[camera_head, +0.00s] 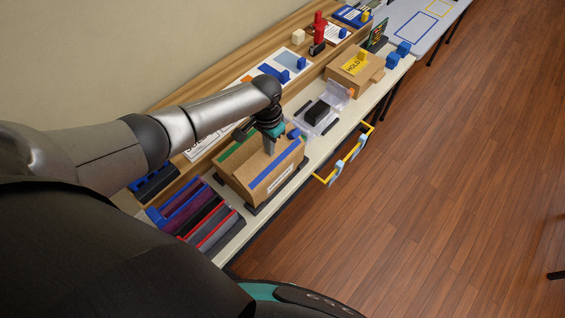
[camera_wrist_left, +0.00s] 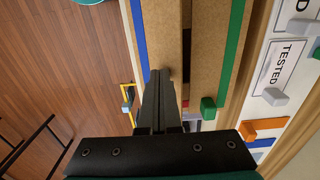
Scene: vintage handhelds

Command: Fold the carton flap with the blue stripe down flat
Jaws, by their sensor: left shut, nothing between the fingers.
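The open-topped brown carton (camera_head: 232,180) stands on the bench with a white label on its front. Its flap with the blue stripe (camera_head: 272,172) is on the near side and looks nearly flat, though its exact tilt is unclear. The flap with the green stripe (camera_head: 232,151) is on the far side. In the left wrist view the blue-striped flap (camera_wrist_left: 162,35) and the green-striped flap (camera_wrist_left: 214,45) have a narrow dark gap between them. My left gripper (camera_head: 271,152) is shut and empty, its tips at the blue-striped flap; contact is unclear. My right gripper is out of view.
Striped cases (camera_head: 205,220) stand left of the carton. A clear open box with a black block (camera_head: 317,111) and a HOLD carton (camera_head: 350,72) lie beyond it. A yellow rail (camera_head: 340,160) juts from the bench front.

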